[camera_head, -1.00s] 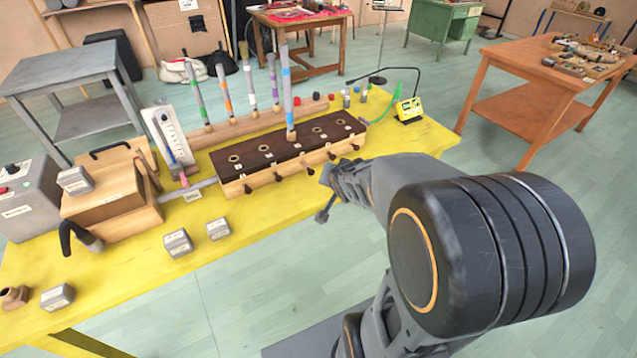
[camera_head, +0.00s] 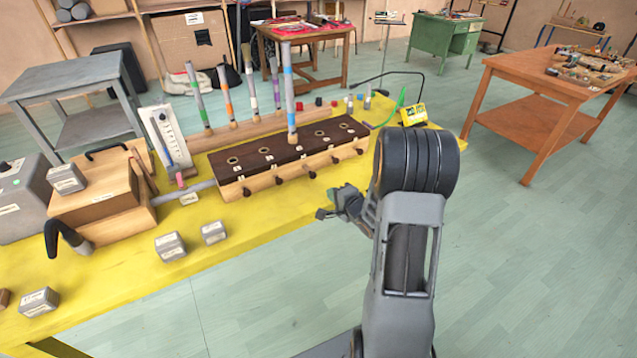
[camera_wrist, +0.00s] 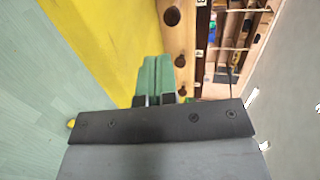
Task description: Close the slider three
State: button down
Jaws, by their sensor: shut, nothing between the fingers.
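The long wooden box (camera_head: 270,182) with a dark top stands on the yellow table. Several black slider knobs stick out along its front; the middle one (camera_head: 311,174) is the third from either end. Number labels are too small to read surely. My gripper (camera_head: 330,202) is in front of the box, apart from the knobs, to the right of the middle one. In the wrist view its green fingers (camera_wrist: 155,78) are together and empty. Round dark knobs (camera_wrist: 172,16) on the wooden front (camera_wrist: 178,40) show there just beyond and right of the fingers.
A tube with a blue band (camera_head: 289,95) stands upright on the box. More banded tubes stand on a rail (camera_head: 190,142) behind. A wooden bellows-like box (camera_head: 95,205) and grey blocks (camera_head: 171,246) are at left. Table (camera_head: 250,225) before the sliders is clear.

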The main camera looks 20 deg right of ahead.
aim_at(314, 178)
jog(key=x, duration=0.6)
jog(key=shift+w+a+r, duration=0.15)
jog(key=shift+w+r, duration=0.1)
jog(key=shift+w, duration=0.2)
jog(key=shift+w+a, duration=0.1)
jog(key=shift+w, duration=0.75)
jog(key=shift+a, duration=0.1)
